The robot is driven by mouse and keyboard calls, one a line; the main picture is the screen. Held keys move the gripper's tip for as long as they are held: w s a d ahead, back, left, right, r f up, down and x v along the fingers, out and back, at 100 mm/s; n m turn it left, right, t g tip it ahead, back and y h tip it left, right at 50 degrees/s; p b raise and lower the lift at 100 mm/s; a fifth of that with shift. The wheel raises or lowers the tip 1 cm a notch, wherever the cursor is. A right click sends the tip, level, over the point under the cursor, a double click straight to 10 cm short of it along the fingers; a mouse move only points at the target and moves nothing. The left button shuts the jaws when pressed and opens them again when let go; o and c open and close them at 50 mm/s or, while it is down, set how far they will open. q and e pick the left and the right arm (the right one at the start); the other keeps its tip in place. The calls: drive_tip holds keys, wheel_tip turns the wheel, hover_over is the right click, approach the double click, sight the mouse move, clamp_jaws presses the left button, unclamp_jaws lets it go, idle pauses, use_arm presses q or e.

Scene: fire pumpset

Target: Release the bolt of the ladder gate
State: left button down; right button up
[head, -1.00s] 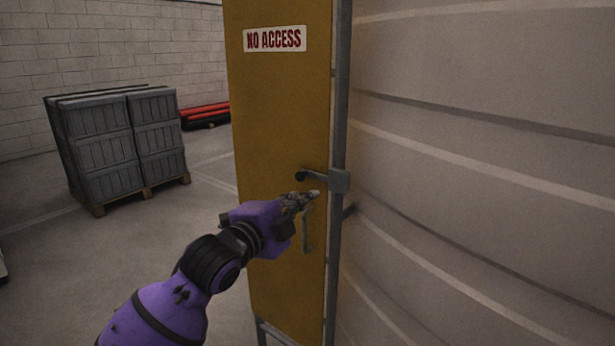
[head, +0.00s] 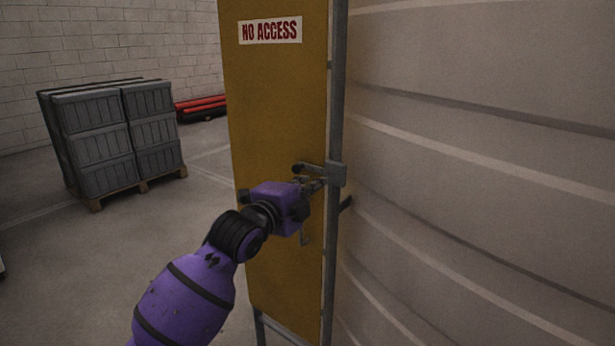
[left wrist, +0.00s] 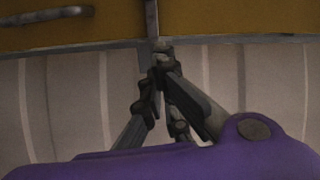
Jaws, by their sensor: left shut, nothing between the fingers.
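The yellow ladder gate (head: 275,110) stands upright with a NO ACCESS sign (head: 270,30). Its grey bolt (head: 308,167) lies across the gate's right edge, running to a square grey bracket (head: 337,174) on the post. A grey pull handle (head: 305,236) hangs lower on the panel, partly hidden behind my wrist. My left gripper (head: 320,184) is shut and empty, its tips just below the bolt by the bracket. I cannot tell whether they touch. In the left wrist view the closed fingertips (left wrist: 163,52) are near the gate's edge. My right gripper is not in view.
A grey post (head: 335,260) runs along the gate's right edge, beside a large pale curved tank wall (head: 480,180). Grey crates on a pallet (head: 145,190) stand at the left, with red pipes (head: 203,104) behind. The floor between crates and gate is clear.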

sight(318, 169)
use_arm(q)
drive_tip(key=w, duration=0.6)
drive_tip(key=shift+w+a+f, duration=0.25)
drive_tip(key=shift+a+f, duration=0.1)
drive_tip(key=shift+a, duration=0.05)
